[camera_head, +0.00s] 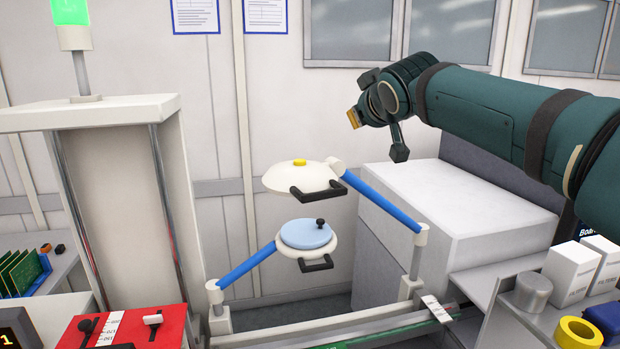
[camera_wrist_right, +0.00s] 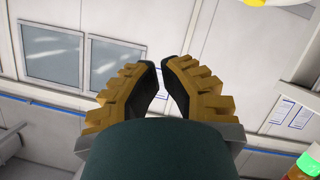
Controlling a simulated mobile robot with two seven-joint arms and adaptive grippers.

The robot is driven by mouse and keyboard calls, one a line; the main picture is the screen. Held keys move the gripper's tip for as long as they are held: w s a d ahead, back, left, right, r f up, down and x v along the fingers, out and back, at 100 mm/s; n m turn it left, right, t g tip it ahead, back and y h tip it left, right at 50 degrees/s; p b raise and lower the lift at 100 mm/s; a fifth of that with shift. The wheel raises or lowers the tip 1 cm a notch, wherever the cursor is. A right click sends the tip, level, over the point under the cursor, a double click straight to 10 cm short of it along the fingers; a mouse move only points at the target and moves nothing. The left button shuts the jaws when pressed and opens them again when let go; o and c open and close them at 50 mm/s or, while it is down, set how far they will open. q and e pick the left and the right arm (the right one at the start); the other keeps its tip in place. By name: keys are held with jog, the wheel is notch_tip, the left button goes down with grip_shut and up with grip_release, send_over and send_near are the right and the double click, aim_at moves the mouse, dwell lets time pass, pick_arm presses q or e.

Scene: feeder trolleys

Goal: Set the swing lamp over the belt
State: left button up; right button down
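Two lamps on blue swing arms show in the head view. The upper lamp (camera_head: 285,178) has a cream shade, a yellow knob and a black handle; its arm runs to a white post (camera_head: 416,262) at right. The lower lamp (camera_head: 290,242) has a light blue disc, a black knob and a black handle; its arm runs to a short post (camera_head: 218,305) at left. A green belt strip (camera_head: 385,338) shows low, between rails. My right gripper (camera_head: 354,118) is empty, above and right of the lamps, touching neither. The right wrist view shows a narrow gap between its fingertips (camera_wrist_right: 160,66). My left gripper is out of view.
A white block (camera_head: 440,205) stands behind the right post. A tall cream cabinet (camera_head: 120,200) stands left. A red box (camera_head: 130,328) with levers is front left. White cartons (camera_head: 571,272), a grey cylinder (camera_head: 532,292) and yellow tape (camera_head: 579,332) crowd the right shelf.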

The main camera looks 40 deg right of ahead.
aim_at(311, 184)
jog(key=a+f+m+g+y, duration=0.1)
jog(key=a+f+g+y, duration=0.4)
jog(key=a, duration=0.7)
jog(key=shift+t+y, duration=0.4)
jog(key=x, duration=1)
jog(key=shift+s+d+f, duration=0.2)
jog(key=shift+s, duration=0.2)
jog(key=shift+s, duration=0.15)
jog(key=s+d+n+y+b, duration=0.2)
jog(key=s+n, duration=0.1)
jog(key=s, duration=1.5)
jog(key=shift+s+d+r, duration=0.1)
jog(key=shift+d, duration=0.1)
